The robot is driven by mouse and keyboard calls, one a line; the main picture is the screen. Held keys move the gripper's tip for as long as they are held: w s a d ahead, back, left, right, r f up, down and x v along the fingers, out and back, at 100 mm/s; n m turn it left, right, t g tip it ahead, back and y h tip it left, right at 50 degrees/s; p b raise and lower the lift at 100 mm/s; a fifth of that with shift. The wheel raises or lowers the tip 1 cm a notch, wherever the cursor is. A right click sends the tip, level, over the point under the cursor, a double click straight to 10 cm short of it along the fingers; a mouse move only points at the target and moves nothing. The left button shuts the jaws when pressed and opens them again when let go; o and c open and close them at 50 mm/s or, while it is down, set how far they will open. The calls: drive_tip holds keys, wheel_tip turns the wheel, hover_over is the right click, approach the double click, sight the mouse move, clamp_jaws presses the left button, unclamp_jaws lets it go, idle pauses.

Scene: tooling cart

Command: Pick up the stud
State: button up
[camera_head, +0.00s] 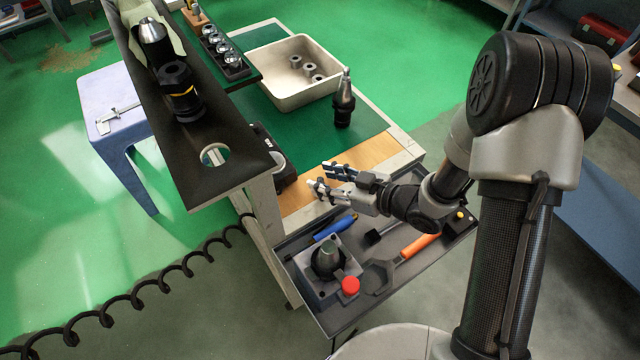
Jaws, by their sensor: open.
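My gripper (326,179) is open, with its two fingers pointing left over the wooden strip (372,154) at the cart's near edge. I see nothing between the fingers. I cannot tell for sure which thing is the stud. A dark tool holder (343,104) with a slim pale tip stands upright on the green mat, behind and apart from my gripper. A dark rounded piece (327,259) sits in a grey block fixture on the lower tray, in front of my gripper. Several small metal pieces (297,63) lie in the beige bin (262,86).
A dark shelf (216,188) with tool holders (180,95) rises at left. A rack (227,58) of metal pieces stands behind. The lower tray holds a blue-handled tool (335,227), an orange-handled wrench (420,244) and a red knob (350,285). Green mat (305,130) lies bare left of the holder.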

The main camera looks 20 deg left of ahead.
drive_tip(key=shift+w+a+f, duration=0.1)
drive_tip(key=shift+a, duration=0.2)
drive_tip(key=shift+c, duration=0.2)
clamp_jaws()
